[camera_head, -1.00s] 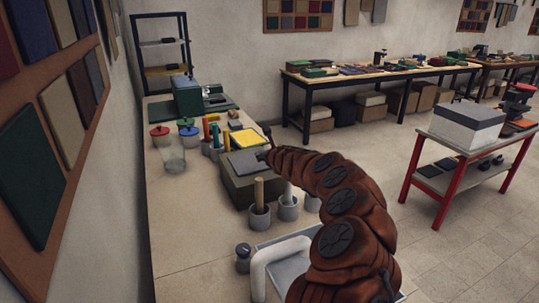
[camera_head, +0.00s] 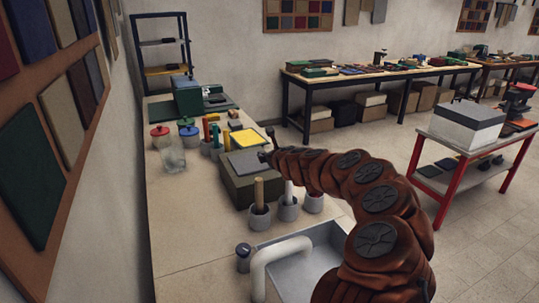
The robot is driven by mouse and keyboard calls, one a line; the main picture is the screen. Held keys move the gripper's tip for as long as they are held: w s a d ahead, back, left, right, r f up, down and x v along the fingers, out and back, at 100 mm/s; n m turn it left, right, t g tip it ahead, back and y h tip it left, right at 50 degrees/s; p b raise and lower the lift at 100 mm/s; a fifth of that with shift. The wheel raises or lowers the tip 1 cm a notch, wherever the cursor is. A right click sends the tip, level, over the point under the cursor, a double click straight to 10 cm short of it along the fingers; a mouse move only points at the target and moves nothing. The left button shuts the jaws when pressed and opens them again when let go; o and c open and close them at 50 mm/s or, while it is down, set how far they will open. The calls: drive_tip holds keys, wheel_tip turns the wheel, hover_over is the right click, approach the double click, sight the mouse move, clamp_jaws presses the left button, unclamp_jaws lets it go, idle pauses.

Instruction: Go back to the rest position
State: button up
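My arm is covered in a brown padded sleeve and reaches from the lower right over the workbench (camera_head: 185,225). My gripper (camera_head: 268,146) is small and dark at the arm's far end. It is above the right edge of a dark green box with a grey top (camera_head: 243,164). Its fingers are too small to tell whether they are open or shut, or whether anything is between them.
Grey cups (camera_head: 260,217) with upright handles stand in front of the box. A sink (camera_head: 310,262) with a white faucet (camera_head: 270,262) is nearer. A glass jar (camera_head: 173,158) and lidded pots are at left. A red-legged cart (camera_head: 450,165) stands right, across open floor.

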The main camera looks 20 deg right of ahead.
drive_tip(key=s+a+r+n+g+y, duration=0.1)
drive_tip(key=s+a+r+n+y, duration=0.3)
drive_tip(key=a, duration=0.3)
drive_tip(key=s+a+r+n+g+y, duration=0.1)
drive_tip(key=s+a+r+n, duration=0.35)
drive_tip(key=a, duration=0.25)
drive_tip(key=s+a+r+n+y, duration=0.3)
drive_tip(key=s+a+r+n, duration=0.15)
drive_tip(key=a+n, duration=0.2)
drive_tip(key=s+a+n+g+y, duration=0.1)
drive_tip(key=s+a+n+g, duration=0.4)
drive_tip(key=s, duration=0.5)
drive_tip(key=s+f+n+g+h, duration=0.1)
drive_tip(key=s+f+n, duration=0.15)
drive_tip(key=s, duration=0.25)
drive_tip(key=s+d+f+n+g+h, duration=0.1)
drive_tip(key=s+n, duration=0.2)
drive_tip(key=s, duration=0.3)
drive_tip(key=s+f+n+g+h, duration=0.1)
drive_tip(key=s+f+n, duration=0.1)
drive_tip(key=s, duration=0.3)
drive_tip(key=s+d+f+n+g+h, duration=0.2)
drive_tip(key=s+d, duration=0.5)
drive_tip(key=s, duration=0.4)
drive_tip(key=s+d+f+n+g+h, duration=0.3)
drive_tip(key=s+d+f, duration=0.3)
drive_tip(key=s, duration=0.6)
drive_tip(key=shift+s+d+f+h, duration=0.25)
drive_tip(key=shift+d+h, duration=0.25)
drive_tip(key=shift+d, duration=0.65)
